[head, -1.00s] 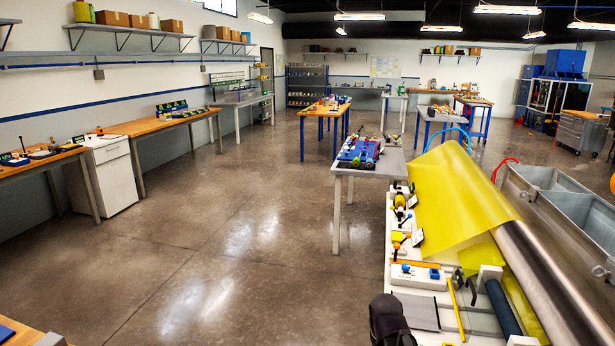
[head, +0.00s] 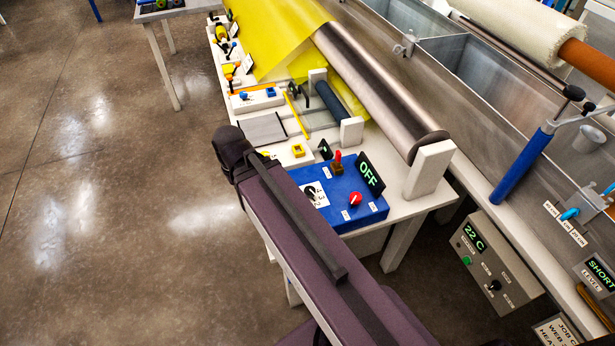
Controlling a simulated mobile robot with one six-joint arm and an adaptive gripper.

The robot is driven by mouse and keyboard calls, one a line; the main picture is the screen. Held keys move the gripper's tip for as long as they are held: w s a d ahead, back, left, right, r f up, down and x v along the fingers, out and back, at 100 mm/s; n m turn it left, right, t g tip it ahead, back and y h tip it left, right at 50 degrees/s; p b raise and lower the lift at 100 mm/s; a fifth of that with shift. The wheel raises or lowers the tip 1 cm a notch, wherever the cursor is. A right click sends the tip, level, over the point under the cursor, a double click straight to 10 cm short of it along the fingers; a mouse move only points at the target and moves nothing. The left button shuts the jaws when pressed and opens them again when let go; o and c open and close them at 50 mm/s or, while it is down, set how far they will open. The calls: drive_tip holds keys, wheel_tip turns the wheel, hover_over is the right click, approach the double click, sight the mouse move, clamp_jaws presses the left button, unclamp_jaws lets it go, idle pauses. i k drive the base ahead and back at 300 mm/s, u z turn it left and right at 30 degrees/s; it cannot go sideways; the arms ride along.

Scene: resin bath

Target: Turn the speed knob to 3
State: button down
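The blue control box (head: 345,224) sits on the white bench, right of my purple arm. A white dial plate with a small dark knob (head: 311,194) is on its left part, close beside my arm in the picture. This looks like the speed knob; its pointer setting is too small to read for certain. A red knob (head: 355,199) is to its right. A red-topped lever (head: 338,160) stands at the back of the box. A black display (head: 370,174) reads OFF in green. My gripper is not in view; only my arm and a dark joint show.
A metal roller (head: 375,88) with yellow sheet (head: 275,30) lies behind the box, its near end on a white block (head: 430,170). Metal tanks (head: 475,70) stand at the right. A grey heater box (head: 495,262) reads 22 C. Open floor is at the left.

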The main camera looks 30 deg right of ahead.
sight(309, 190)
drive_tip(key=k, duration=1.3)
drive_tip(key=z, duration=0.2)
drive_tip(key=i, duration=0.7)
drive_tip(key=z, duration=0.25)
